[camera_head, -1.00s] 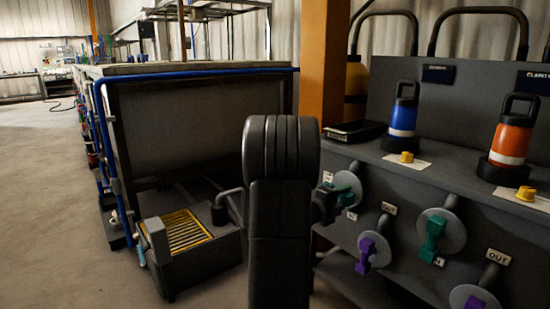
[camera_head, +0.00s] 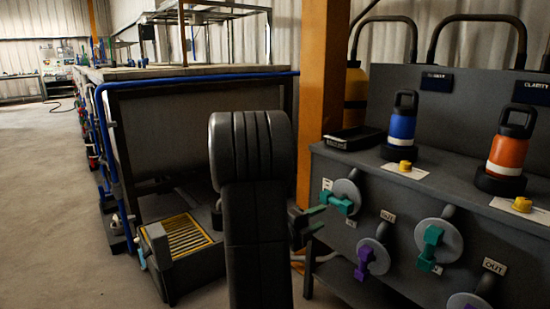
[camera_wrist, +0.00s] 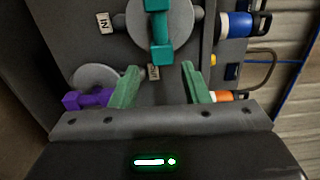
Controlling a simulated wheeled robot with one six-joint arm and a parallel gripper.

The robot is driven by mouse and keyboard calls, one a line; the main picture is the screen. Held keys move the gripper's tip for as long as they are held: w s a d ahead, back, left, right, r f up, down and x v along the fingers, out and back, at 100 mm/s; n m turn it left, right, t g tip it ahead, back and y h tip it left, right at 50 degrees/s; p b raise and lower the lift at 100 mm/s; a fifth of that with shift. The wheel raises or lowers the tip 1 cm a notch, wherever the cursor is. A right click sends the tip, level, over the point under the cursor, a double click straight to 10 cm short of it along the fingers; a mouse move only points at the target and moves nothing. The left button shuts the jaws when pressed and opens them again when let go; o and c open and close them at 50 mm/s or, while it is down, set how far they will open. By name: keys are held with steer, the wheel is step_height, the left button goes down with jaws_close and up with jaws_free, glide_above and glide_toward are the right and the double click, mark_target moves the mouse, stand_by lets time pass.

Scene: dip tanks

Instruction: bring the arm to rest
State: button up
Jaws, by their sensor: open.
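My arm stands upright in the lower middle of the head view. My gripper (camera_head: 316,217) juts out to its right, with green fingers apart and nothing between them. In the head view it appears just below a teal valve handle (camera_head: 337,202) on the front of the grey bench. In the wrist view my gripper (camera_wrist: 159,68) is open. A teal handle (camera_wrist: 160,30) on a round grey plate shows beyond the gap between the fingertips, apart from them. A purple handle (camera_wrist: 88,98) is to the left, beside the left finger.
The grey bench (camera_head: 345,262) with several valves fills the right. A blue bottle (camera_head: 403,125), an orange bottle (camera_head: 507,150) and a black tray (camera_head: 354,138) stand on it. An orange post (camera_head: 322,90) is behind my arm. A yellow-grated step (camera_head: 182,238) and open floor (camera_head: 60,220) are left.

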mark_target(340, 208)
steer(key=b+x, duration=0.3)
steer(key=x, duration=0.8)
steer(key=shift+w+d+r, duration=0.15)
steer(key=shift+w+d, duration=0.05)
steer(key=shift+w, duration=0.05)
steer(key=shift+r+n+p, duration=0.15)
steer(key=shift+n+p, duration=0.25)
steer(key=shift+n, duration=0.5)
steer(key=shift+a, duration=0.1)
